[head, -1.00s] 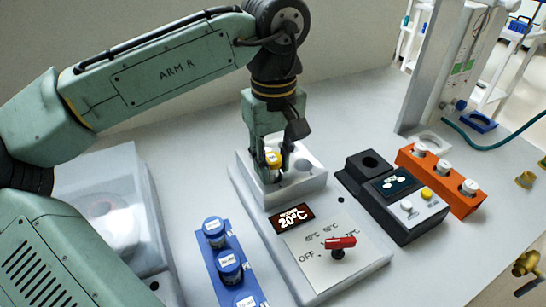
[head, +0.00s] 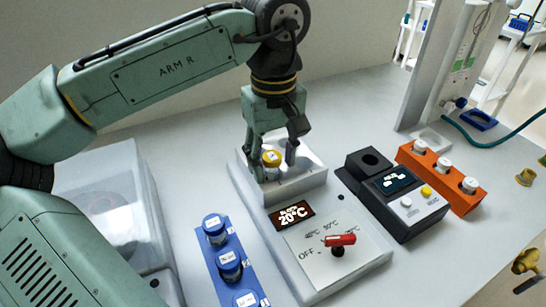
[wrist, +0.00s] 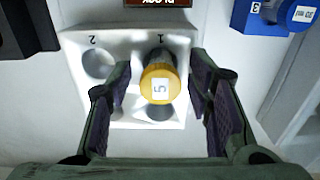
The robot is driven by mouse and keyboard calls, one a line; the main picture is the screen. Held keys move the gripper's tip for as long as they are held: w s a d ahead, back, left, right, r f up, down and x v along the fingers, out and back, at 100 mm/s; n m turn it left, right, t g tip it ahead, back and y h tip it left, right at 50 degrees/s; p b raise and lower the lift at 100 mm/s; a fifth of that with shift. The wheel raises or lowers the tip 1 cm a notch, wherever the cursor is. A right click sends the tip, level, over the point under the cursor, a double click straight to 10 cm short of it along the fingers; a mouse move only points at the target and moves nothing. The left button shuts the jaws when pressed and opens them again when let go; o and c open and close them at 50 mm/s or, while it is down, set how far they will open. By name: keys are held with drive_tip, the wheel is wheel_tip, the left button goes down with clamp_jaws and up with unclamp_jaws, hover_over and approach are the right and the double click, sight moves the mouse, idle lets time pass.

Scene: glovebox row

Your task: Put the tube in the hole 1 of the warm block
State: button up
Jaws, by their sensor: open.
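The tube has a yellow cap (head: 271,157) with a white label marked 5; it also shows in the wrist view (wrist: 160,84). It stands in the white warm block (head: 305,180), and in the wrist view its body meets the block beside the number 1, at hole 1. The rim of that hole is mostly hidden by the tube. My gripper (head: 273,164) is open, with one finger on each side of the cap. In the wrist view a gap shows between the cap and each finger. Hole 2 (wrist: 98,63) is empty.
The block's display (head: 292,215) reads 20°C, above a red knob (head: 340,240). A blue rack (head: 222,263) with blue-capped tubes stands left. A black device (head: 405,215) and an orange rack (head: 462,196) with white-capped tubes stand right. A clear-lidded box (head: 105,195) is far left.

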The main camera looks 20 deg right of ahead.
wheel_tip(320, 180, up, 12)
drive_tip(key=b, duration=0.1)
idle(0.6)
